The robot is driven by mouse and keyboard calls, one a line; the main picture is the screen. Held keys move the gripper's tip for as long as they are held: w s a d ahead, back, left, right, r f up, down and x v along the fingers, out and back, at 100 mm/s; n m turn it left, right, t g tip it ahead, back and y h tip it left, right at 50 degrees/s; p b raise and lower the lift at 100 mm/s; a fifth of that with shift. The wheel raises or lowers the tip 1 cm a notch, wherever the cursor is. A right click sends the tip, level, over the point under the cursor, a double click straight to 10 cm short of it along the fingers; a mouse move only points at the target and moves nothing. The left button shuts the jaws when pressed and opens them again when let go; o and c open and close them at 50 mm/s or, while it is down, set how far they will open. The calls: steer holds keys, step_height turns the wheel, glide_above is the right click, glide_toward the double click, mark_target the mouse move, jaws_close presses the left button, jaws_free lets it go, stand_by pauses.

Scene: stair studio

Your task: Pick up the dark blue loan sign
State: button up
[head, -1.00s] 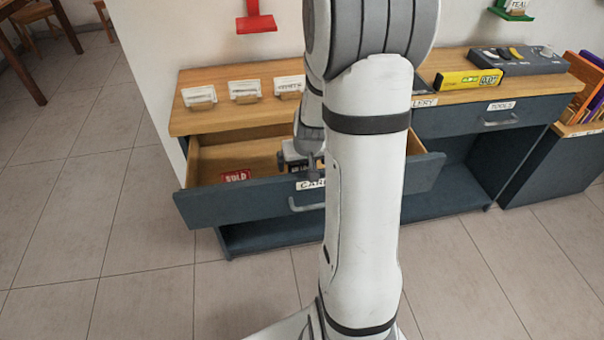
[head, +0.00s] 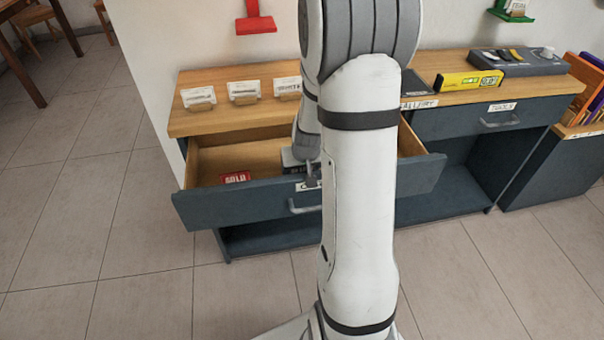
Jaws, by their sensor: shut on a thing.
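My gripper (head: 311,172) is low inside the open drawer, mostly hidden behind my own arm. It is shut on a dark, flat thing, seemingly the dark blue loan sign, of which only a small part shows beside the fingers; its lettering cannot be read. I cannot tell whether the sign is clear of the drawer floor. A red SOLD sign (head: 236,178) lies in the drawer to the left of my gripper.
The drawer (head: 245,203) stands pulled out below a wooden top (head: 215,119) with several white cards in holders. A yellow box (head: 468,80) and a grey tool tray (head: 520,62) sit on the right counter.

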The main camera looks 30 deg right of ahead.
steer(key=shift+c, duration=0.3)
step_height(320, 180, up, 10)
steer(key=p, duration=0.3)
stand_by(0.4)
